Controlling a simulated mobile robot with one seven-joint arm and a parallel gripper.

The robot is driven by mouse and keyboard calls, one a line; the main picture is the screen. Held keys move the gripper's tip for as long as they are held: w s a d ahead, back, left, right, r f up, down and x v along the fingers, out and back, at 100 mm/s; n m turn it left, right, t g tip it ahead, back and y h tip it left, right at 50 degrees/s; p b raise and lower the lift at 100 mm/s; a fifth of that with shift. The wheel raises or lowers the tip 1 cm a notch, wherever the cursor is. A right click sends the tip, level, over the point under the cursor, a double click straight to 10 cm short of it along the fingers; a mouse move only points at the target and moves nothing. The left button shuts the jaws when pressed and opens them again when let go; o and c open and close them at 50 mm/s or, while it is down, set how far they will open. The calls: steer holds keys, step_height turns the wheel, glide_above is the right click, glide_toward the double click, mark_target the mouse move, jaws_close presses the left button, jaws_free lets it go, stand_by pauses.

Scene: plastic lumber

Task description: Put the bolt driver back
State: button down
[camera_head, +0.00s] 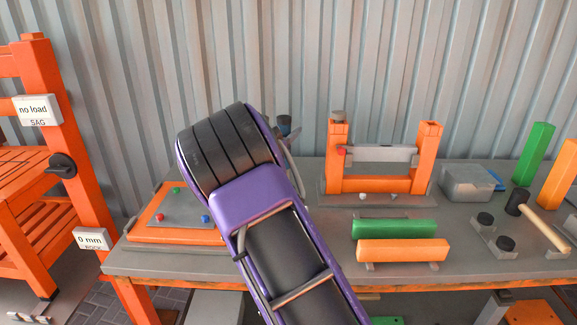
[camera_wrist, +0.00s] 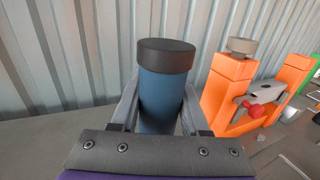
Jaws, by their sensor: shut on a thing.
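The bolt driver (camera_wrist: 164,92) is a blue upright cylinder with a wide black cap in the wrist view. My gripper (camera_wrist: 161,112) is shut on it, one grey finger on each side of the blue body. In the head view the top of the driver (camera_head: 284,121) shows just past my purple arm, above the bench's back part. Its lower end is hidden in both views, so I cannot tell whether it touches the bench. The grey workbench (camera_head: 185,262) lies below.
An orange frame (camera_head: 423,158) with a grey cap on its left post stands right of my gripper. A green beam (camera_head: 394,229) and an orange beam (camera_head: 403,250) lie in front. A grey box (camera_head: 468,184) and a mallet (camera_head: 540,219) are farther right. A corrugated wall closes the back.

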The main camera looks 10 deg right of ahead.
steer(key=shift+f, duration=2.9)
steer(key=shift+f+b, duration=0.15)
steer(key=shift+b, duration=0.25)
steer(key=shift+c, duration=2)
jaws_free()
steer(key=v, duration=1.2)
steer(key=shift+p, duration=0.3)
